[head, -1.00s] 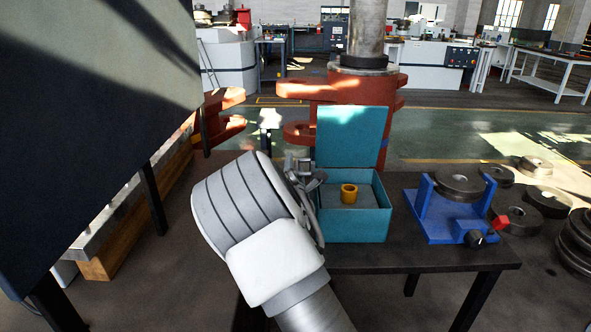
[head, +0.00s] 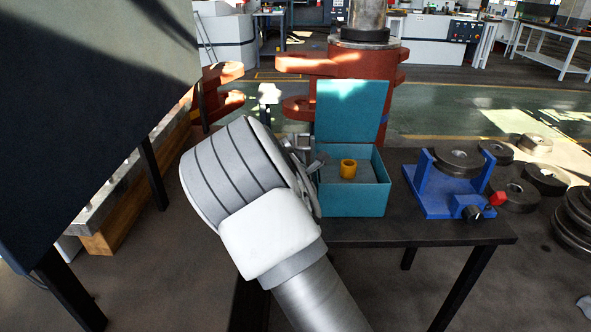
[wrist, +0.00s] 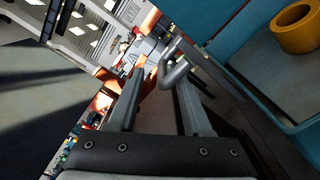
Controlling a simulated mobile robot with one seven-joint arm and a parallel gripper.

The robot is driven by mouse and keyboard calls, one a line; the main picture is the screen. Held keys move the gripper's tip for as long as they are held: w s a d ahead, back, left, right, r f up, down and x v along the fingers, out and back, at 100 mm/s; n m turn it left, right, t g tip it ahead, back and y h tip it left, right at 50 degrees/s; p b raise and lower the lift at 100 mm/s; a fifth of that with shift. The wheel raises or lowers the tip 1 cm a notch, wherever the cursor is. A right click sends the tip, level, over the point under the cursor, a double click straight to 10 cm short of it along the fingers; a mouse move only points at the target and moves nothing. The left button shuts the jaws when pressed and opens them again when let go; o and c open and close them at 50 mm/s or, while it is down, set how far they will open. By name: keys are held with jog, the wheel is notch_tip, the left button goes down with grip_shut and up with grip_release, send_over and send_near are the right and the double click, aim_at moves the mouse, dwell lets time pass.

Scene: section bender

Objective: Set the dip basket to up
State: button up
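A teal box (head: 350,201) with its lid raised stands on the dark table. Inside it, a yellow ring (head: 348,169) rests on a grey plate (head: 369,173), which may be the dip basket; its height is hard to judge. Both also show in the wrist view, the ring (wrist: 297,27) at the upper right. A grey bent handle (wrist: 176,73) stands beside the box in the wrist view. My gripper (wrist: 155,75) is open, its fingers apart, with the handle by the right fingertip. I cannot tell whether they touch. In the head view my gripper (head: 310,152) is at the box's left side, partly hidden by my wrist.
A blue stand (head: 437,200) with a dark roller and red-tipped knob is right of the box. Dark rings (head: 515,195) lie farther right. A red machine (head: 352,65) rises behind the box. A large dark panel (head: 95,110) fills the left. The table front (head: 420,232) is clear.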

jog(key=s+p, duration=0.2)
jog(key=s, duration=1.3)
jog(key=shift+w, duration=0.1)
